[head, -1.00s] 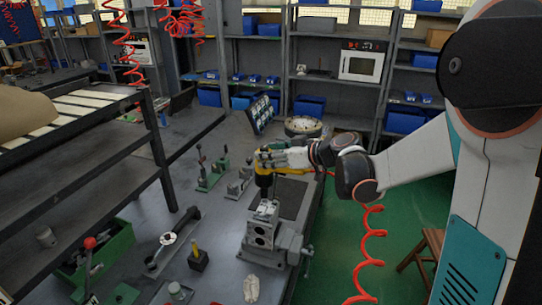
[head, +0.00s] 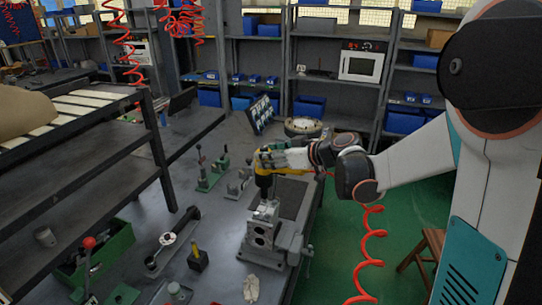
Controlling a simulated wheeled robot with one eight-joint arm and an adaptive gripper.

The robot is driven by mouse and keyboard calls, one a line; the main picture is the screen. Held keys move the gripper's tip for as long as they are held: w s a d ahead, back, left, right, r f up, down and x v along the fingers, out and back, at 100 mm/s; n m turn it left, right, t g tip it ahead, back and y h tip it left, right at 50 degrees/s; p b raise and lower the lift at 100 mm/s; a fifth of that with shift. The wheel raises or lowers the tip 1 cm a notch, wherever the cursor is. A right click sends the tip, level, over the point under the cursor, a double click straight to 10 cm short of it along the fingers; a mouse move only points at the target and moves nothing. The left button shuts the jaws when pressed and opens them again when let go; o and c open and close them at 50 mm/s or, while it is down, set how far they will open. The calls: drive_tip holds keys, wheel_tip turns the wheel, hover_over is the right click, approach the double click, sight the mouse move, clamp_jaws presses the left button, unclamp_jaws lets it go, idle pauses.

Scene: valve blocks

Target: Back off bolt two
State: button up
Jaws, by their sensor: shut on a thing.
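The grey metal valve block (head: 262,231) sits in a vise (head: 285,247) on the workbench. My gripper (head: 268,163) is shut on a yellow and black power driver (head: 264,180), which points down at the top of the block. The driver's lower end is at or just above the block's top face; I cannot tell whether it touches a bolt. The bolts are too small to tell apart, and bolt two cannot be picked out.
Green lever tools (head: 210,175) stand left of the block. A green toolbox (head: 103,250), a yellow-handled tool (head: 197,257) and a white glove (head: 251,287) lie nearer. A dark rack (head: 160,150) stands at left. A dark mat (head: 291,197) lies behind the block.

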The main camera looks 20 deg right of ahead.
drive_tip(key=shift+f+b, duration=0.9)
drive_tip(key=shift+f, duration=0.05)
idle(2.8)
drive_tip(key=shift+s+r, duration=0.15)
idle(1.5)
drive_tip(key=shift+r, duration=0.15)
